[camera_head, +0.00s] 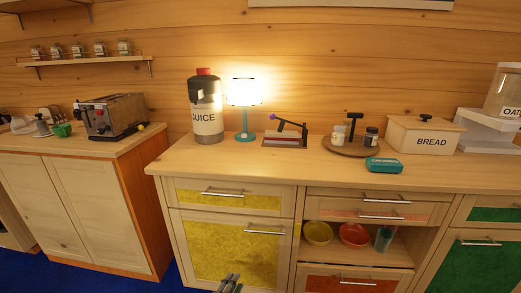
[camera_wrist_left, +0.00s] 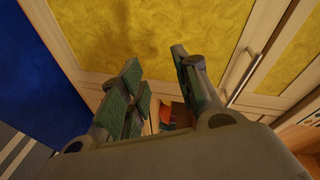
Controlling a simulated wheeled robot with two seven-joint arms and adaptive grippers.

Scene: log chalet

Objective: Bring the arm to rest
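My left gripper (camera_head: 229,282) shows at the bottom edge of the head view, low in front of the yellow cabinet door (camera_head: 232,252). Only its fingertips show there. In the left wrist view the same gripper (camera_wrist_left: 156,62) has its two green-padded fingers apart, with nothing between them. The yellow door (camera_wrist_left: 170,25) and part of its bar handle (camera_wrist_left: 243,75) lie beyond the fingers. The gripper appears clear of the door, though the exact gap is hard to tell. My right gripper is not in view.
The counter (camera_head: 235,165) above holds a juice jug (camera_head: 207,118), a lit lamp (camera_head: 245,120), a turntable (camera_head: 345,149), a teal case (camera_head: 384,166) and a bread box (camera_head: 424,136). Bowls stand on an open shelf (camera_head: 345,255). Door handles (camera_head: 264,232) stick out. Blue floor (camera_head: 170,280) lies left.

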